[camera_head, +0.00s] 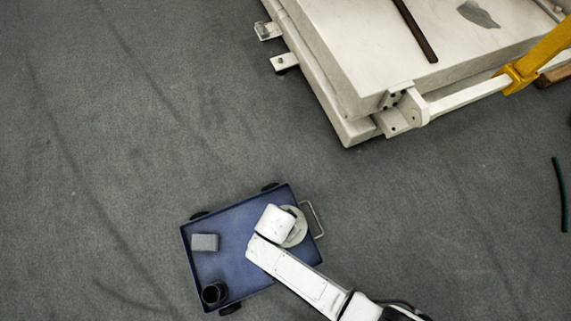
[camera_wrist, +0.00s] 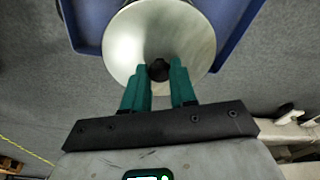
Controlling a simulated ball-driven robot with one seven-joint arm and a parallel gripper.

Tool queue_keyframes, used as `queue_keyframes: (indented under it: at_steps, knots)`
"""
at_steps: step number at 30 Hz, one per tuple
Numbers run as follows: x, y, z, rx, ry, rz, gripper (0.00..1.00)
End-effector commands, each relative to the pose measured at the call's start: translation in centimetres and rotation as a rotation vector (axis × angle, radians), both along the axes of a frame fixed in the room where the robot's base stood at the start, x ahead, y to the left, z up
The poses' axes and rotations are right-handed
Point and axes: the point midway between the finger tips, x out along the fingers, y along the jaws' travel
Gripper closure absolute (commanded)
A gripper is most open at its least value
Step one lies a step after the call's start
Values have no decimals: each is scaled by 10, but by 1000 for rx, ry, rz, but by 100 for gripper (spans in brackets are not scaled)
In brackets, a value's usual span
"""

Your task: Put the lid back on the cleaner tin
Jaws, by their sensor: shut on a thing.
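A round, pale metallic lid (camera_wrist: 135,38) with a dark knob (camera_wrist: 158,70) fills the upper middle of the wrist view. The green fingers of my gripper (camera_wrist: 160,82) are shut on the knob. In the head view the lid (camera_head: 298,232) shows as a pale disc at the right side of the blue cart, partly hidden by my white wrist, which also hides the fingers. A dark, round, open-looking container (camera_head: 214,292) stands in the cart's front left corner. No label shows on it. I cannot tell what is directly under the lid.
The blue cart (camera_head: 232,270) has a raised rim, dark wheels and a metal handle on its right. A grey block (camera_head: 204,242) lies on its left side. A large pale machine (camera_head: 350,60) with a yellow bar stands at upper right. Grey floor is clear at left.

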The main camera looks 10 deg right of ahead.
Motion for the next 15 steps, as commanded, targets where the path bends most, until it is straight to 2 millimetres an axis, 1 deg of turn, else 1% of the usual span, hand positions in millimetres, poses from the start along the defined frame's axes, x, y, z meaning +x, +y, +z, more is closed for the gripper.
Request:
queue_keyframes:
  at_steps: [15]
  knots:
    - [1,0,-44,0,0,1,100]
